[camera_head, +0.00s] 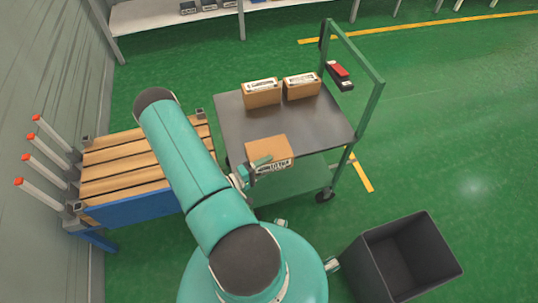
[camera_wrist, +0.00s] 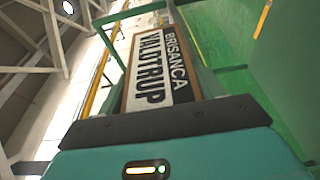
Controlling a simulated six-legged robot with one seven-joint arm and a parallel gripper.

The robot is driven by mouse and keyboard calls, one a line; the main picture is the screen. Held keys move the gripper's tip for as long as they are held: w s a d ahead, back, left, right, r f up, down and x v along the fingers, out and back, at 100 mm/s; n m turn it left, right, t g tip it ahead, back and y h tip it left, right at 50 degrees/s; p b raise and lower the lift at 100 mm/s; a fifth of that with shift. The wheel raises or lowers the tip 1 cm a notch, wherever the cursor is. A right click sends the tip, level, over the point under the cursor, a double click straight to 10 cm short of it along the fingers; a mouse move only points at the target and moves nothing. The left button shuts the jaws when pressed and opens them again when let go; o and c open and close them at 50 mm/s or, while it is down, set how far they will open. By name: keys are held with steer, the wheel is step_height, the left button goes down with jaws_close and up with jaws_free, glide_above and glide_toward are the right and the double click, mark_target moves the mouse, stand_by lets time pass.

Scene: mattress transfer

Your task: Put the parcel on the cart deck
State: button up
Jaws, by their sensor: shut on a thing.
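The parcel (camera_head: 268,149) is a brown cardboard box with a white printed label on its side. My gripper (camera_head: 260,164) is shut on it, with one green finger showing against the labelled side. In the head view the parcel overlaps the near edge of the grey cart deck (camera_head: 285,125); I cannot tell whether it touches the deck. In the wrist view the parcel (camera_wrist: 161,62) fills the space just beyond my gripper, with its large-lettered label facing the camera. Its far side is hidden.
Two similar boxes (camera_head: 262,93) (camera_head: 301,86) stand at the back of the deck. The cart's green handle frame (camera_head: 357,60) rises at right, with a red-and-black device (camera_head: 339,76). A slatted wooden rack (camera_head: 130,165) is at left, a dark open bin (camera_head: 402,257) at lower right.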

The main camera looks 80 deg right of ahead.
jaws_close()
steer(key=shift+r, duration=0.15)
